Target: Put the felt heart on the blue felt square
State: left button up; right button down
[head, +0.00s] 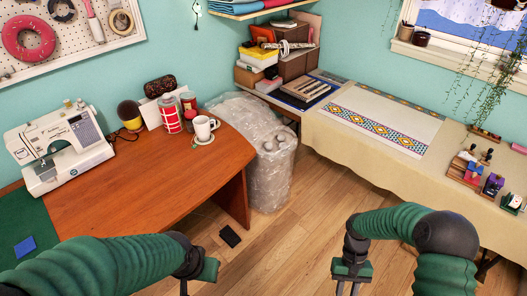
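A small blue felt square (25,247) lies flat on the green mat (32,225) at the left end of the wooden table. I cannot make out a felt heart in this view; my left arm covers part of the table's front. My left gripper (196,284) is at the bottom edge, right of the blue square and well apart from it. Its fingers are mostly cut off by the frame. My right gripper (347,288) points down at the bottom right of centre, over the floor. Its two fingers stand apart with nothing visible between them, tips cut off.
A white sewing machine (60,147) stands behind the mat. A white mug (204,128) and red tins (170,114) stand at the back of the wooden table (150,190). A wrapped roll (270,165) stands beyond it. A cloth-covered table (400,160) is at right.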

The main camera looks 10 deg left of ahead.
aim_at(24, 248)
jog(key=i+u, duration=0.1)
jog(key=u, duration=0.3)
jog(key=i+l+u, duration=0.1)
jog(key=u, duration=0.35)
jog(key=i+l+u, duration=0.1)
jog(key=u, duration=0.3)
jog(key=i+l+u, duration=0.1)
jog(key=u, duration=0.35)
jog(key=l+u, duration=0.2)
jog(key=u, duration=0.2)
jog(key=l+u, duration=0.2)
jog(key=u, duration=0.25)
jog(key=i+l+u, duration=0.15)
jog(key=i+u, duration=0.15)
jog(key=u, duration=0.15)
jog(key=i+l+u, duration=0.2)
jog(key=u, duration=0.2)
jog(key=i+l+u, duration=0.2)
jog(key=l+u, duration=0.25)
jog(key=i+l+u, duration=0.15)
jog(key=l+u, duration=0.3)
jog(key=i+l, duration=0.1)
jog(key=i, duration=0.25)
